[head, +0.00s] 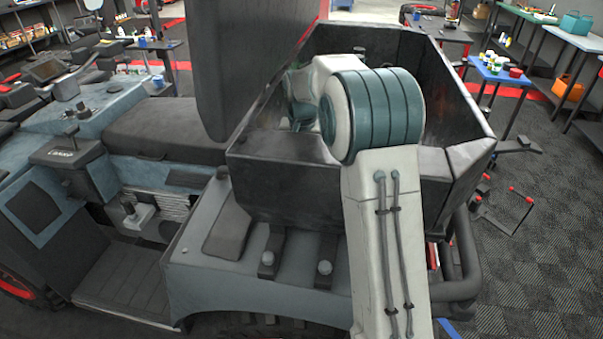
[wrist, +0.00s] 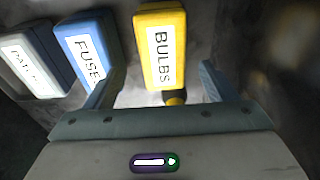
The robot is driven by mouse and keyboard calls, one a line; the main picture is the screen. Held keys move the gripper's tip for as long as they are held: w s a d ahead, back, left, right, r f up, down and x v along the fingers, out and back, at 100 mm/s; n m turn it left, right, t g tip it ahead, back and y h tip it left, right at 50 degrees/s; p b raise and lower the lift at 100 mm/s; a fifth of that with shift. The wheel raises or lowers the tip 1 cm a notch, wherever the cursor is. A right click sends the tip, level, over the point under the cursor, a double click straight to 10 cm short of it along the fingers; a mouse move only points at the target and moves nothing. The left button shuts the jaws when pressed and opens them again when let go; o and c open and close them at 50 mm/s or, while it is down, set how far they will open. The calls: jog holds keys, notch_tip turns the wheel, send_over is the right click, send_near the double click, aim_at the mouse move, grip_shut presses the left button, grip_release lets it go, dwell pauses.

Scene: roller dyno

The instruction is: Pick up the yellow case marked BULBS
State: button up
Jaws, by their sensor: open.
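The yellow case (wrist: 172,16) marked BULBS on a white label shows in the wrist view, at the top middle. My gripper (wrist: 158,74) is open, with one finger to the left and one to the right of the case's near end. I see no hold on it, and I cannot tell how deep the fingers reach. A small dark and yellow round part shows at the case's near end. In the head view my arm reaches into the dark cargo bed; my gripper and the case are hidden there.
A blue case (wrist: 74,30) marked FUSE lies close left of the yellow one, near my left finger. A pale case (wrist: 40,88) with a partly readable label lies farther left. The dark cargo bed (head: 285,182) has high walls around my arm. The right side looks clear in the wrist view.

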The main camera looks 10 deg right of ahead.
jog(key=f, duration=0.2)
jog(key=f+p, duration=0.1)
jog(key=f, duration=0.2)
jog(key=w+f, duration=0.1)
jog(key=f, duration=0.1)
jog(key=shift+f+p, duration=0.3)
jog(key=shift+p, duration=0.1)
jog(key=shift+c, duration=0.4)
jog(key=c, duration=1.1)
jog(key=shift+r, duration=0.1)
jog(key=shift+c, duration=0.2)
